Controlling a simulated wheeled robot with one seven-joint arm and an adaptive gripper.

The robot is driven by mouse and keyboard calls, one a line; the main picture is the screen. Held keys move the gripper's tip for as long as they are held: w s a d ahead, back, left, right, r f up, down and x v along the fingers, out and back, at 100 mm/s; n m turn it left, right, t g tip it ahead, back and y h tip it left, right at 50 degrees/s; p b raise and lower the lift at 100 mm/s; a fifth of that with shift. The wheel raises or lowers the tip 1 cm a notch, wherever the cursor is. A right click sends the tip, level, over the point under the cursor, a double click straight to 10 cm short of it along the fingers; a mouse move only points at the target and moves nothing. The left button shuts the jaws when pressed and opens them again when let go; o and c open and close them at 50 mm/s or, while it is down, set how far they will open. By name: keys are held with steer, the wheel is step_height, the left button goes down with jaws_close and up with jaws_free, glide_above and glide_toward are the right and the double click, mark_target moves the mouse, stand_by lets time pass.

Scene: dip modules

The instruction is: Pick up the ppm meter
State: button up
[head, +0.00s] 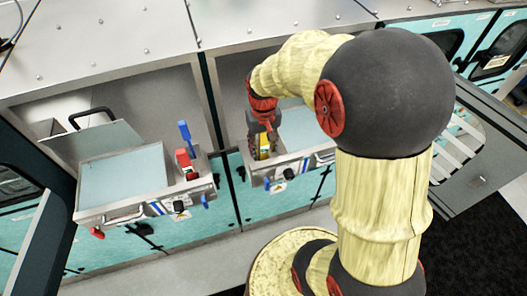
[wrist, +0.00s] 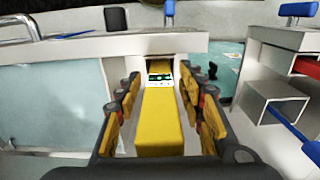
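The ppm meter is a long yellow device with a small lit display; in the wrist view the ppm meter (wrist: 159,130) stands in a narrow white slot, in line with my gripper. In the head view the yellow meter (head: 264,150) shows just below my gripper (head: 262,135), at the right-hand dip module. In the wrist view my gripper (wrist: 160,88) is open, with one finger on each side of the meter and a gap visible on both sides. The meter's lower end is hidden.
The module's tank (head: 305,130) of pale liquid lies beside the meter. A second module (head: 125,178) stands to the left, with a raised lid (head: 92,142), a red item (head: 185,163) and a blue-handled item (head: 185,135). Slot walls are close to my fingers.

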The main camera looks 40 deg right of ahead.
steer(key=c, duration=0.9)
steer(key=shift+r, duration=0.15)
